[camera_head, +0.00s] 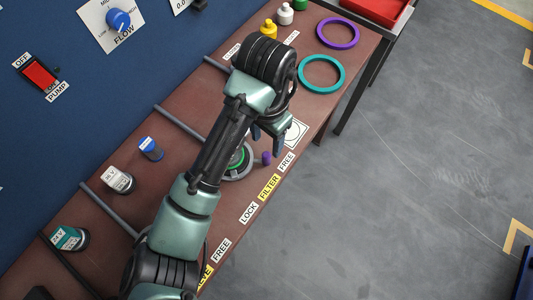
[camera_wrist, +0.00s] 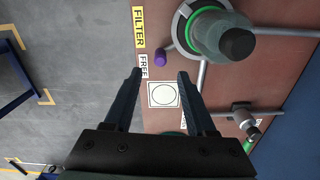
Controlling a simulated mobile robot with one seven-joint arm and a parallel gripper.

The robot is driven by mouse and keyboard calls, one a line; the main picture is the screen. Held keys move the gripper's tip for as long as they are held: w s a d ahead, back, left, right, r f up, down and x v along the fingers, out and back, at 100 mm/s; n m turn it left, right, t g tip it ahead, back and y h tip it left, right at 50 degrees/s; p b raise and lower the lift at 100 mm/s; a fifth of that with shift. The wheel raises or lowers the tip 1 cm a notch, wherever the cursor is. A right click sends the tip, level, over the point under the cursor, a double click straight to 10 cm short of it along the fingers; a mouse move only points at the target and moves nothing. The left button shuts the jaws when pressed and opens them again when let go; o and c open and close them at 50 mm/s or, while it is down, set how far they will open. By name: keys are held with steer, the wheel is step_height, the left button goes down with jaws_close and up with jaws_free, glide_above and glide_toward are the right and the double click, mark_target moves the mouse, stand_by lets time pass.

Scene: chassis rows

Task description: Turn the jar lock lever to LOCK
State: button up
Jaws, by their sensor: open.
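The filter jar (camera_wrist: 205,38) has a green ring and a dark top in the wrist view. In the head view its green ring (camera_head: 246,158) is partly hidden behind my arm. The lock lever's purple end (camera_wrist: 160,57) sticks out from the jar's base, beside the FREE label (camera_wrist: 144,66). In the head view the purple end (camera_head: 266,157) is also nearest FREE (camera_head: 287,161), away from the LOCK label (camera_head: 248,213). My gripper (camera_wrist: 160,74) is open and empty. In the wrist view, the purple end appears just beyond the fingertips, between their lines; I cannot tell the height gap.
A white card with a circle (camera_wrist: 163,95) lies beside the jar. Grey pipes (camera_head: 180,122) cross the brown bench towards the blue panel (camera_head: 60,105). Teal (camera_head: 321,73) and purple rings (camera_head: 338,33) lie at the far end.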

mark_target(267, 154)
step_height(267, 154, down, 8)
steer(key=shift+f, duration=0.15)
stand_by(0.3)
jaws_close()
stand_by(1.3)
